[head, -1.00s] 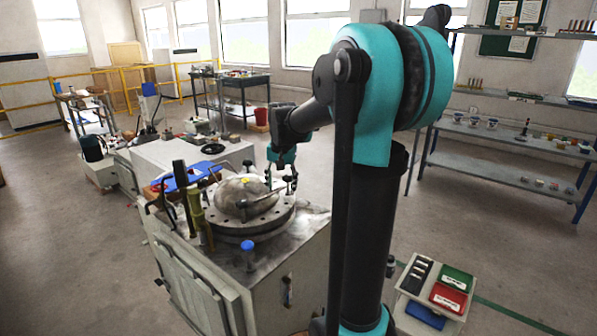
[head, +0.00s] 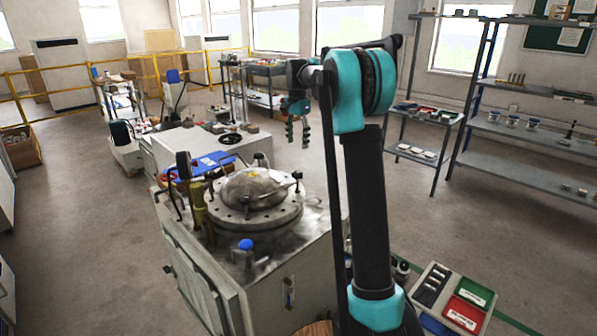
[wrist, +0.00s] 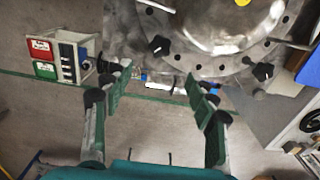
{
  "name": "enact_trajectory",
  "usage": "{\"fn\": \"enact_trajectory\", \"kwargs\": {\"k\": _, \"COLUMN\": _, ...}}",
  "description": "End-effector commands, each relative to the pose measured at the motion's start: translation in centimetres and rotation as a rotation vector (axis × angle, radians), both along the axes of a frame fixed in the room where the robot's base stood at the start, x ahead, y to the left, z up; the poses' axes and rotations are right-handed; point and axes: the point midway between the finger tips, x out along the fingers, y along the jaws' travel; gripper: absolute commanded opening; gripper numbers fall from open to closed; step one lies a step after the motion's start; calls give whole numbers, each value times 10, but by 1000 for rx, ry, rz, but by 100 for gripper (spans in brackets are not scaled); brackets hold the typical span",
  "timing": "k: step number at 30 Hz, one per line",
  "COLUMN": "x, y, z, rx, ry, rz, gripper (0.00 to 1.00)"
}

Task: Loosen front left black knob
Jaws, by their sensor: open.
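The domed metal vessel (head: 254,188) sits on a round bolted flange on top of the grey machine cabinet. Black knobs stand around the dome; one is at its right (head: 297,175). In the wrist view two black star-shaped knobs show on the flange, one at left (wrist: 158,45) and one at right (wrist: 263,71). I cannot tell for sure which is the front left one. My gripper (head: 298,132) is open and empty, raised above and behind the dome in the head view, pointing down. In the wrist view its spread fingers (wrist: 158,82) are apart from both knobs.
A blue-topped fitting (head: 246,244) stands at the cabinet's front corner. A yellow-green upright cylinder (head: 199,205) stands left of the flange. A small stand with red and green trays (head: 468,297) is at lower right. Shelves line the right wall.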

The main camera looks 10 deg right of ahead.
Motion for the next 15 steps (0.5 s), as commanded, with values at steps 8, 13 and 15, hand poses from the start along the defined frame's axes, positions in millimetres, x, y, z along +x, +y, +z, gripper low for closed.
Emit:
{"fn": "enact_trajectory", "kwargs": {"k": 8, "x": 0, "y": 0, "z": -57, "rx": 0, "ry": 0, "rz": 1, "gripper": 58}}
{"fn": "enact_trajectory", "kwargs": {"k": 13, "x": 0, "y": 0, "z": -89, "rx": 0, "ry": 0, "rz": 1, "gripper": 58}}
{"fn": "enact_trajectory", "kwargs": {"k": 15, "x": 0, "y": 0, "z": -101, "rx": 0, "ry": 0, "rz": 1, "gripper": 58}}
